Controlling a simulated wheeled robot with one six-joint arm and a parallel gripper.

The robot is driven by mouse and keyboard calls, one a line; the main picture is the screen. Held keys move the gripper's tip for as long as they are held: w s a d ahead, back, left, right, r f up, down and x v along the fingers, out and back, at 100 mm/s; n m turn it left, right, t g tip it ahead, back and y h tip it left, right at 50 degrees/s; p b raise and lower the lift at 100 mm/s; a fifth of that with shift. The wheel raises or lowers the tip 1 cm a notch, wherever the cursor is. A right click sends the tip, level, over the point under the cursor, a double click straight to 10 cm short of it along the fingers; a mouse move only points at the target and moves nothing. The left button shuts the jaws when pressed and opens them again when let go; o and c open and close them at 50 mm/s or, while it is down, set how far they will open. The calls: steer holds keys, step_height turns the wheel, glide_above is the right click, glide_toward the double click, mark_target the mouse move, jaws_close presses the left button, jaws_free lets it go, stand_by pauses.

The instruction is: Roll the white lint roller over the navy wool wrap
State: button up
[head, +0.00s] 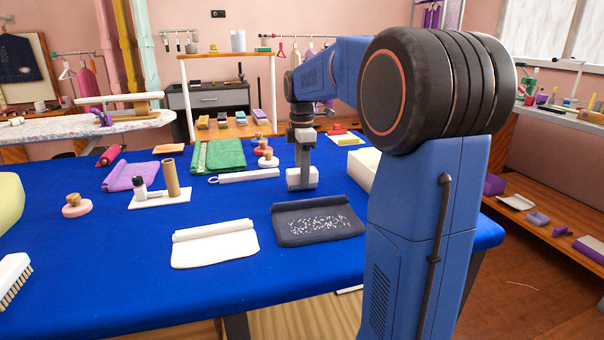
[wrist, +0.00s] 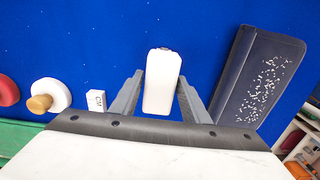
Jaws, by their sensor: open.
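My gripper (head: 303,160) points down over the blue table, and its fingers are open in the wrist view (wrist: 160,88). A white, block-like thing, which looks like the lint roller (wrist: 163,80), lies between the two fingers. It also shows under the gripper in the head view (head: 301,180). The navy wool wrap (head: 290,237), scattered with white lint specks, lies flat with one rolled edge, nearer the front than the gripper. In the wrist view the wrap (wrist: 232,95) is on the right.
A white cloth (head: 215,250) lies left of the wrap. A long white tool with a ring end (head: 245,175), a green cloth (head: 225,155) and knobbed discs (head: 267,161) stand left and behind. A pale block (head: 362,168) is to the right. Bare table surrounds the wrap's front.

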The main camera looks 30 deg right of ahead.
steer(key=shift+r, duration=0.4)
stand_by(0.3)
steer(key=c, duration=0.8)
steer(key=shift+c, duration=0.2)
steer(key=shift+r, duration=3)
